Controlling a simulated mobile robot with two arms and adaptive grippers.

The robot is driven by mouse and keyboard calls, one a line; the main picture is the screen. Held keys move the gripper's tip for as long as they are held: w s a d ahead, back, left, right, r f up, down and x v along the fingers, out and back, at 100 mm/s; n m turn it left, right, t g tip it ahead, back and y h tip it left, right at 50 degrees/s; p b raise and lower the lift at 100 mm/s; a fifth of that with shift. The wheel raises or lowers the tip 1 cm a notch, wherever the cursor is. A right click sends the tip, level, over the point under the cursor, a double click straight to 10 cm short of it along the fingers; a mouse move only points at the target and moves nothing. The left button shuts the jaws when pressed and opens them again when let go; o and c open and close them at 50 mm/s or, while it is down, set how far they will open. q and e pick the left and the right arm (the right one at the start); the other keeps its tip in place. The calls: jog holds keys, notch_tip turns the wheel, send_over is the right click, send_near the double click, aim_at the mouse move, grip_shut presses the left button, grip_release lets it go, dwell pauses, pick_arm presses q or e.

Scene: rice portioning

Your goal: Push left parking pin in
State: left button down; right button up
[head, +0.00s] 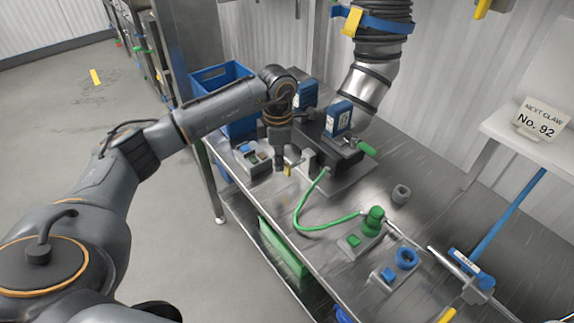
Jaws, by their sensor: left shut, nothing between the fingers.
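My left gripper (281,168) points down over the front edge of the steel bench (335,255), left of the dark machine base (345,180). Its fingers look shut and empty. A small yellow piece (287,171) shows right beside the fingertips; I cannot tell whether it is the left parking pin or whether the fingers touch it. The gripper and wrist hide part of what lies behind them. My right gripper is not in view.
A small control box (250,157) sits left of the gripper, with a blue crate (222,75) behind. A green hose (330,226) runs to a green fitting (373,221). A blue ring fitting (406,258) and a grey cup (401,194) stand on the bench. A flexible duct (368,80) hangs above.

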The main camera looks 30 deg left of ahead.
pick_arm(q)
jog(key=shift+w+d+b, duration=0.2)
jog(key=shift+w+d, duration=0.1)
jog(key=shift+w, duration=0.35)
jog(key=shift+w+d+b, duration=0.15)
jog(key=shift+w+d, duration=0.1)
jog(key=shift+w, duration=0.4)
notch_tip(320, 180, up, 7)
jog(key=s+p, duration=0.2)
jog(key=p, duration=0.2)
jog(key=shift+a+p, duration=0.4)
